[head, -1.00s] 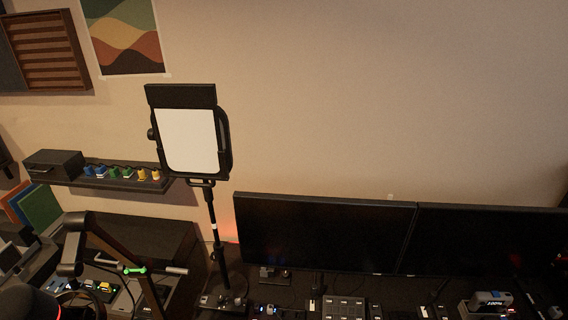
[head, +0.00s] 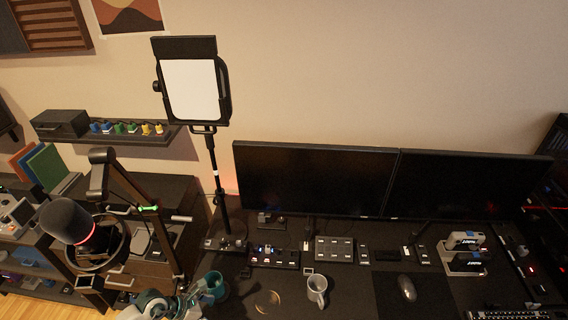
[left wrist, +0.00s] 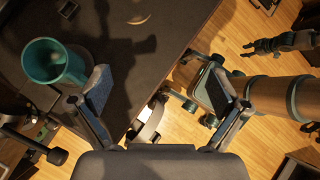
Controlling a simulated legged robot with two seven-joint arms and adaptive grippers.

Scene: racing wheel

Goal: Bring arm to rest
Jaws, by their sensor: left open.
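My left gripper (left wrist: 158,82) is open and empty in the left wrist view, its two dark fingers wide apart above the desk's front edge. A teal mug (left wrist: 55,63) stands on the desk beside its left finger, apart from the space between the fingers. In the head view my left arm (head: 158,303) enters at the bottom, next to the teal mug (head: 214,286). My right gripper (left wrist: 268,46) shows small at the upper right of the left wrist view, above the floor; its opening is unclear. It is not in the head view.
The dark desk (head: 340,290) holds a grey mug (head: 317,289), a mouse (head: 407,288), button boxes (head: 334,249) and two monitors (head: 315,180). A microphone (head: 68,222) on a boom arm and a panel light (head: 190,90) stand left. Wooden floor (left wrist: 240,20) lies beyond the desk edge.

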